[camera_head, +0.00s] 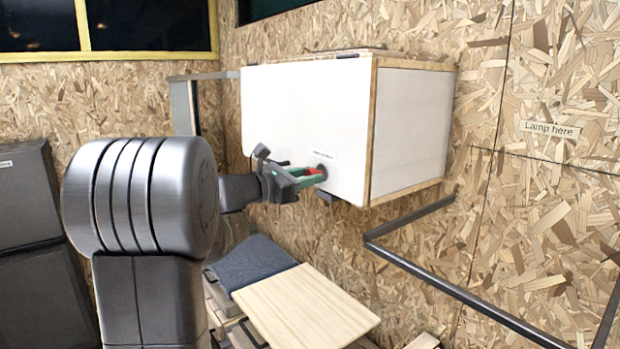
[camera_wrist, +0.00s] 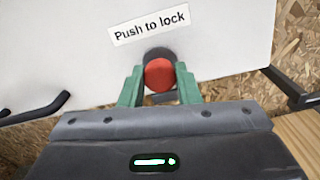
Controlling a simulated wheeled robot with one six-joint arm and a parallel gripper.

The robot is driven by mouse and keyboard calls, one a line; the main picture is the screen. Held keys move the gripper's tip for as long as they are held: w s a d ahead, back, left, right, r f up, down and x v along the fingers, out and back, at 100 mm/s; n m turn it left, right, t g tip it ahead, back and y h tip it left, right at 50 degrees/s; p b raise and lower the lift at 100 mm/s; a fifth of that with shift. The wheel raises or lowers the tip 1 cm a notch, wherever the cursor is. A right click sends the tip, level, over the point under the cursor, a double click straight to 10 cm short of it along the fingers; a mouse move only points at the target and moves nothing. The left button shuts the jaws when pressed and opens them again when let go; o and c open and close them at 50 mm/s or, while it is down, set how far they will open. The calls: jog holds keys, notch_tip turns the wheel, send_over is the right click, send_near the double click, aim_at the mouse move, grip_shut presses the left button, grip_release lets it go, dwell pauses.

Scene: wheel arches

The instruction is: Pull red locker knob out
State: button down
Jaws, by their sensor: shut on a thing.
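The red locker knob (camera_wrist: 159,74) sits on the lower front of the white locker (camera_head: 290,120), under a label reading "Push to lock" (camera_wrist: 150,27). It also shows in the head view (camera_head: 313,171), partly hidden by my gripper. My gripper (camera_head: 312,174) reaches the locker front from the left. In the wrist view its green fingers (camera_wrist: 159,80) stand on both sides of the knob and are shut on it. A dark round base (camera_wrist: 160,53) shows behind the knob.
A black handle (camera_wrist: 36,109) is at the left in the wrist view. A wooden board (camera_head: 305,307) and dark cloth (camera_head: 248,262) lie below the locker. A dark metal rail (camera_head: 470,297) runs along the chipboard wall (camera_head: 560,205) at the right.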

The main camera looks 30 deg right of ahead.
jog(key=c, duration=1.1)
grip_release()
jog(key=shift+o, duration=0.2)
jog(key=s+a+b, duration=0.1)
jog(key=a+b, duration=0.1)
jog(key=a, duration=1.1)
jog(key=shift+a, duration=0.4)
jog(key=shift+s, duration=0.1)
jog(key=d+p, duration=0.1)
jog(key=d, duration=0.4)
jog(key=w+d, duration=0.1)
jog(key=d, duration=0.4)
jog(key=d+p, duration=0.1)
jog(key=d, duration=0.4)
jog(key=shift+w+d+p, duration=0.15)
jog(key=shift+p, duration=0.15)
